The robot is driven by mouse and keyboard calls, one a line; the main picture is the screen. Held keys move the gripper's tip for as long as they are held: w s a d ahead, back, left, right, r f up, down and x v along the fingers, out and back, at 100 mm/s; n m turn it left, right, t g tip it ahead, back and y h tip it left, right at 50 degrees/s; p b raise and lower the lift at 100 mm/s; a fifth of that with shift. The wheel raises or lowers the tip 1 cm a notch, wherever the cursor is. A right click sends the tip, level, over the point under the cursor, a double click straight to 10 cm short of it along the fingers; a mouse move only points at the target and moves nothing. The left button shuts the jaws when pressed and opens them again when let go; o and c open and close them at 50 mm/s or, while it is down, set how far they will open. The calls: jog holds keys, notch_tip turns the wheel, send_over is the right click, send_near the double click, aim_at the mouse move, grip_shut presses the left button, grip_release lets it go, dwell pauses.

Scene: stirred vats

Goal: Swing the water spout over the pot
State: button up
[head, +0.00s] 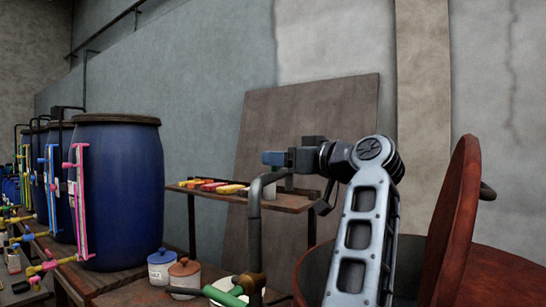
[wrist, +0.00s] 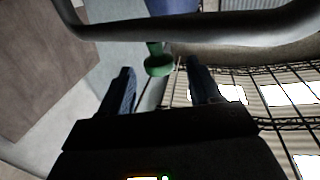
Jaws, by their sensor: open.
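The water spout (head: 256,215) is a grey bent pipe in the head view, rising from a brass joint (head: 250,283) and curving right at its top. A green handle (head: 225,296) is beside the joint. In the wrist view the spout (wrist: 190,28) crosses the top as a curved bar, with a green part (wrist: 157,62) below it. My gripper (head: 272,158) is at the spout's top bend; in the wrist view its fingers (wrist: 160,72) are open and empty, pointing toward the pipe. I cannot tell whether they touch it. The brown pot (head: 312,272) is at the right, partly hidden by my arm.
A reddish lid (head: 455,220) stands upright at the pot. A blue barrel (head: 118,195) with a pink-framed gauge stands at the left, with others behind. A shelf (head: 250,196) holds yellow and red items. Two lidded jars (head: 162,268) stand low in front.

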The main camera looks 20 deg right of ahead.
jog(key=shift+x, duration=1.75)
grip_shut()
